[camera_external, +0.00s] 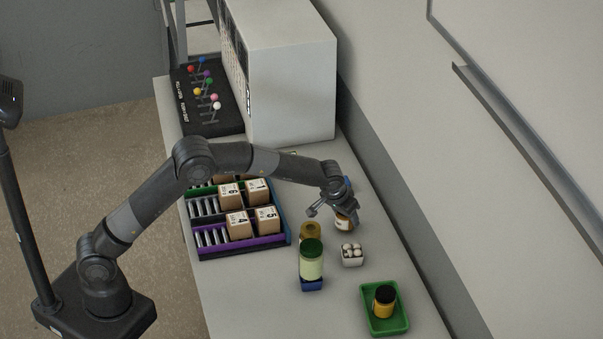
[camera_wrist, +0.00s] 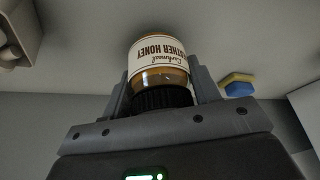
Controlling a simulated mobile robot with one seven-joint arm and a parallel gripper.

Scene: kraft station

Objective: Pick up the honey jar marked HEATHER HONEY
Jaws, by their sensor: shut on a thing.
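The honey jar marked HEATHER HONEY (camera_wrist: 158,50) is between my gripper's fingers (camera_wrist: 160,88) in the wrist view. Its cream label reads upside down, amber honey shows at its edge, and its dark ribbed lid is toward my palm. My gripper is shut on it, one finger on each side. In the external view my gripper (camera_external: 333,203) is over the bench, with the jar (camera_external: 344,223) partly hidden below it. I cannot tell whether the jar touches the bench.
A small container of white round things (camera_external: 352,259) is near. A green tray (camera_external: 401,322) holds a dark-lidded jar (camera_external: 385,301). A rack with boxes (camera_external: 268,238) is left.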

